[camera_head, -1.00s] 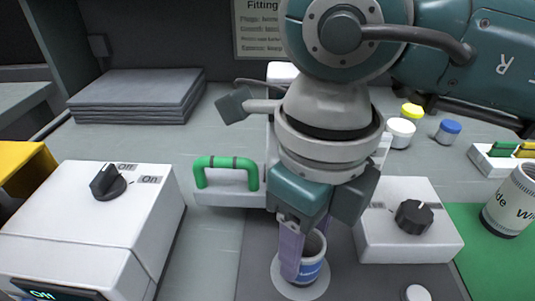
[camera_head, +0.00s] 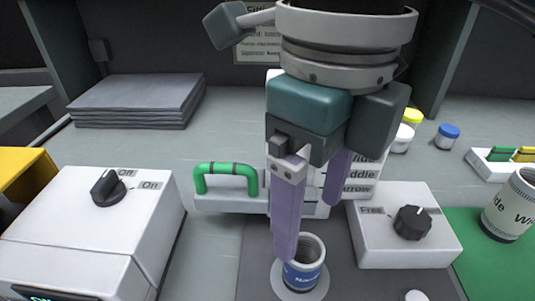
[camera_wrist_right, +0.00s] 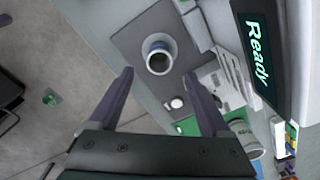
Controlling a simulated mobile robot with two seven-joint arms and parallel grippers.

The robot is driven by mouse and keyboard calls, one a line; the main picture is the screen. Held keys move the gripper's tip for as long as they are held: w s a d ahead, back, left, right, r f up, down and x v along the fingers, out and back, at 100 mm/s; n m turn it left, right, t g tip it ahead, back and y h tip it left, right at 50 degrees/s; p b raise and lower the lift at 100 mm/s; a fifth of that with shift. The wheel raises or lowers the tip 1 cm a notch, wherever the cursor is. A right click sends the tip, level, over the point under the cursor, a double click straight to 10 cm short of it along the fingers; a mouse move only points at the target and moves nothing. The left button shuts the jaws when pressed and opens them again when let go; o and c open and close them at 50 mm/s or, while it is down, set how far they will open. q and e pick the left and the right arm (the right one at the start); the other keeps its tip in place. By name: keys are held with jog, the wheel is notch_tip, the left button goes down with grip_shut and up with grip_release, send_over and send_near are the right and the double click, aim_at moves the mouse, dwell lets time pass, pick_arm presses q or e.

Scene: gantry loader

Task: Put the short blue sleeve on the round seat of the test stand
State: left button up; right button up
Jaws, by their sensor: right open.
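The short sleeve (camera_head: 304,275), grey with a blue band, stands upright on the pale round seat (camera_head: 281,288) of the test stand's dark plate (camera_head: 258,262). It also shows in the right wrist view (camera_wrist_right: 159,64), where its open top faces the camera. My right gripper (camera_head: 309,229) is open and empty above the sleeve, its purple fingers spread apart. One fingertip overlaps the sleeve's rim in the head view; I cannot tell whether they touch. Both fingers also show in the right wrist view (camera_wrist_right: 159,74). My left gripper is not in view.
A white box with a black knob (camera_head: 413,222) stands right of the seat, and a white switch box (camera_head: 90,222) at left. A green handle (camera_head: 226,169) is behind. A larger labelled sleeve (camera_head: 510,207) stands on a green mat (camera_head: 480,262) at right.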

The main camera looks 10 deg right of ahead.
notch_tip(320, 180, up, 5)
jog(key=shift+r, duration=0.15)
dwell(1.2)
